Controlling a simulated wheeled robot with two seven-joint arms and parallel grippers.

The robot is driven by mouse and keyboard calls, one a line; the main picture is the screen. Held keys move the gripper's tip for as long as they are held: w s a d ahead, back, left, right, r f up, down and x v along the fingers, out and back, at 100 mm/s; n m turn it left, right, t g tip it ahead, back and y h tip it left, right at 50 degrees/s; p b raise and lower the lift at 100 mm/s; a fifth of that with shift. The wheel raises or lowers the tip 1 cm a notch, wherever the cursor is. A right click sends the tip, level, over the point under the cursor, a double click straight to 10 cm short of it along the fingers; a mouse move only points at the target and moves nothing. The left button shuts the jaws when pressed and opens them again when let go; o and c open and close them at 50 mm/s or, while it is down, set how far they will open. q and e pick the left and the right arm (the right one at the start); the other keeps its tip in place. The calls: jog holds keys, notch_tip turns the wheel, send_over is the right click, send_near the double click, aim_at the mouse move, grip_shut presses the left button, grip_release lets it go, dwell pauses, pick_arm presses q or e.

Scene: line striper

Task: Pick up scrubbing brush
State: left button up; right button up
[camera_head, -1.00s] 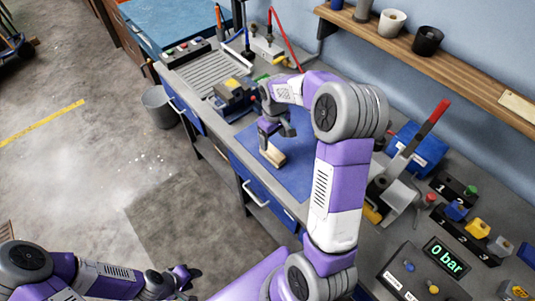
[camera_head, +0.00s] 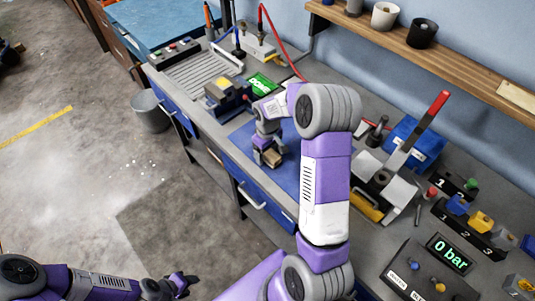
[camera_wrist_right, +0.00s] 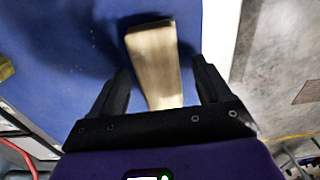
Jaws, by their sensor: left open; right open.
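The scrubbing brush (camera_head: 272,158) shows as a pale wooden block on the blue mat (camera_head: 297,177) on the workbench. My right gripper (camera_head: 266,153) is directly above it and partly hides it. In the right wrist view the block (camera_wrist_right: 155,62) lies lengthwise between the two black fingers (camera_wrist_right: 158,78), which are open with a gap on each side. Its bristles are not visible. My left gripper (camera_head: 187,283) is open and empty, low over the floor side at the bottom of the head view.
A small vise-like machine (camera_head: 225,95) stands behind the mat. To the right are a lever press with a red handle (camera_head: 432,112), a blue box (camera_head: 415,140) and a gauge panel reading "0 bar" (camera_head: 448,252). A shelf with cups (camera_head: 422,33) runs along the wall.

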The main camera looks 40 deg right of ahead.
jog(key=c, duration=1.2)
jog(key=shift+r, duration=0.15)
notch_tip(320, 180, up, 10)
jog(key=shift+f+p, duration=0.1)
jog(key=shift+p, duration=0.45)
